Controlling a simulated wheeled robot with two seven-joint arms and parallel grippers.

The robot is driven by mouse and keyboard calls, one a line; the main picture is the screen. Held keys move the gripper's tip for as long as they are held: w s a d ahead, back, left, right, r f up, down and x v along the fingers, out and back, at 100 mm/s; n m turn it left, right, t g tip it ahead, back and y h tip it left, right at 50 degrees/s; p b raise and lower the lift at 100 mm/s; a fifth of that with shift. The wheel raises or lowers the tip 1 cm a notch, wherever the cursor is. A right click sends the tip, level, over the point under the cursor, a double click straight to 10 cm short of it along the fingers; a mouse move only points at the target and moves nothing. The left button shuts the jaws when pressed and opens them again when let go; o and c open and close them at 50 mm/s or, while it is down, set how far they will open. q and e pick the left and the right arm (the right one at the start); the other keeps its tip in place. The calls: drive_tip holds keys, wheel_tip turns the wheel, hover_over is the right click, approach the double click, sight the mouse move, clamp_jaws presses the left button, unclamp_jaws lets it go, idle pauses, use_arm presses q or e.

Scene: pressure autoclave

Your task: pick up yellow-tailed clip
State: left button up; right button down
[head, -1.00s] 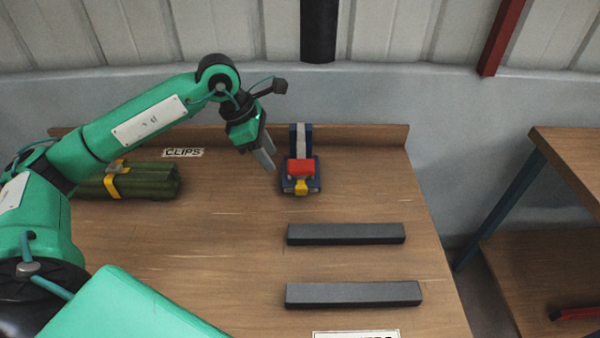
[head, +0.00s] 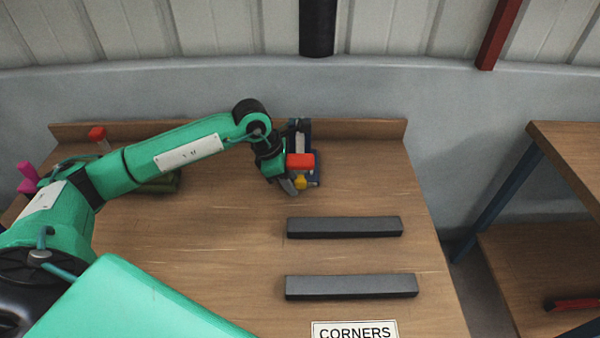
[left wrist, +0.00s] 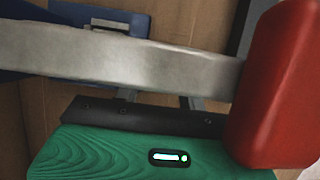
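The clip piece stands near the back of the wooden bench. It has a blue body (head: 313,182), a red block (head: 300,160) and a yellow tail (head: 300,182) below the red. My left gripper (head: 288,186) is down at its left side, close to the yellow tail; I cannot tell whether it touches. The gripper's opening is hidden. In the left wrist view a grey metal bar (left wrist: 120,62) crosses the picture to the red block (left wrist: 280,85), in front of a blue plate (left wrist: 85,20). The yellow tail is not visible there. My right gripper is out of view.
Two dark bars (head: 345,227) (head: 350,287) lie on the bench in front, with a CORNERS label (head: 355,331) nearer. A green bundle (head: 165,184) is mostly behind my left arm. A red-topped item (head: 97,133) and a pink item (head: 27,172) show at left.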

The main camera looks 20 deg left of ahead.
use_arm(q)
clamp_jaws()
